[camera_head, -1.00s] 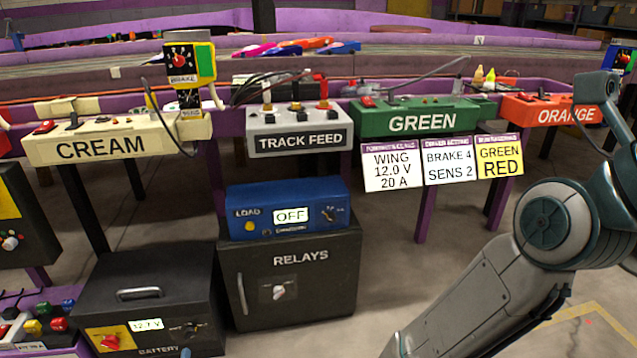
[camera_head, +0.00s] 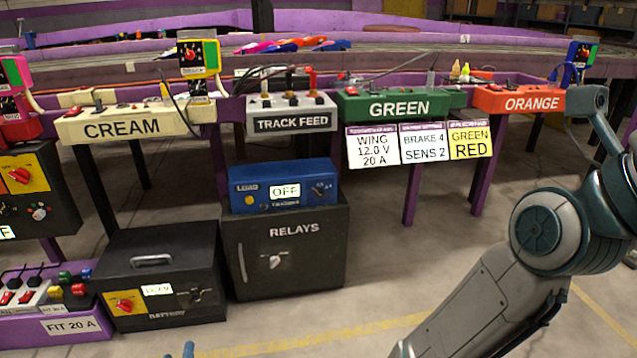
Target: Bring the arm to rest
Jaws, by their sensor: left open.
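A grey and teal arm of mine (camera_head: 541,232) fills the lower right, bent at a round joint, its upper link rising beside the orange station. No fingertips show on it, so the right gripper is out of view. A small blue-teal tip of my left gripper (camera_head: 188,350) just shows at the bottom edge, in front of the battery box and over the floor. Most of that gripper is cut off by the frame. It is open, and nothing shows held in it.
The cream (camera_head: 140,122), track feed (camera_head: 292,122), green (camera_head: 400,107) and orange (camera_head: 520,99) stations line the purple track edge. A battery box (camera_head: 160,275), a relays box (camera_head: 297,270) and the blue load unit (camera_head: 285,192) stand below. Floor is clear at the front middle.

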